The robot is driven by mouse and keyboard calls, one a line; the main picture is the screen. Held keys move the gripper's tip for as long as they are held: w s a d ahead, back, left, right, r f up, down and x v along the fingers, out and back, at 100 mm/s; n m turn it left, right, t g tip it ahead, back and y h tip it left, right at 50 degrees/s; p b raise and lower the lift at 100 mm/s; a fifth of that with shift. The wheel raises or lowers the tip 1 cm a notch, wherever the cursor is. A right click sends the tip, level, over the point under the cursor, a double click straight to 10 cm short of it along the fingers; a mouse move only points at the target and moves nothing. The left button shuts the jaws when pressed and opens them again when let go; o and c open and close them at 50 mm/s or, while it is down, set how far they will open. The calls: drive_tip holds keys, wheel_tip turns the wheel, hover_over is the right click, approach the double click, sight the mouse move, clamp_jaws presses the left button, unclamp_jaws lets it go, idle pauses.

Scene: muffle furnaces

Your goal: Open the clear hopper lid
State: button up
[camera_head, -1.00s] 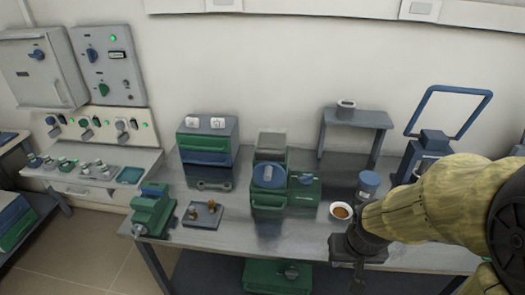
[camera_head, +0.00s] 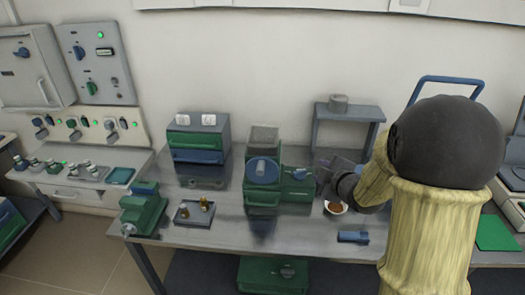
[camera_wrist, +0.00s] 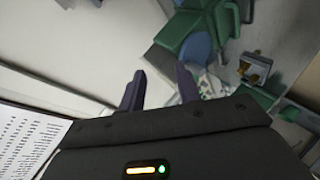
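The green machine with a round blue disc (camera_head: 262,172) stands mid-bench in the head view. Behind the disc is a square greyish hopper top (camera_head: 264,138); its clear lid is too small to make out, and I cannot tell whether it is open. My gripper (camera_head: 324,172) is just right of the machine, partly hidden by my arm. In the wrist view my gripper (camera_wrist: 160,88) has its two dark fingers apart with nothing between them. Beyond the fingertips, the green machine (camera_wrist: 184,32) and its blue disc (camera_wrist: 196,48) show partly, cut off at the top.
A bowl of brown material (camera_head: 336,208) sits beside my gripper. A blue block (camera_head: 353,237) lies near the front edge. A small tray with brass pieces (camera_head: 194,213), a green vise (camera_head: 143,208) and a blue-green box unit (camera_head: 197,138) stand left. A grey stand (camera_head: 347,112) is behind.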

sight(262, 147)
drive_tip(key=w+a+n+y+b, duration=0.1)
drive_tip(key=a+n+y, duration=0.4)
drive_tip(key=n+y, duration=0.2)
drive_tip(key=shift+w+a+r+n, duration=0.25)
drive_tip(key=shift+a+n, duration=0.15)
drive_tip(key=shift+n, duration=0.7)
drive_tip(key=p+x, duration=0.2)
drive_tip(key=x, duration=0.6)
drive_tip(key=p+x, duration=0.2)
drive_tip(key=x, duration=0.7)
drive_tip(key=shift+w+a+f, duration=0.1)
drive_tip(key=shift+a+f, duration=0.15)
drive_tip(key=shift+f, duration=0.1)
clamp_jaws()
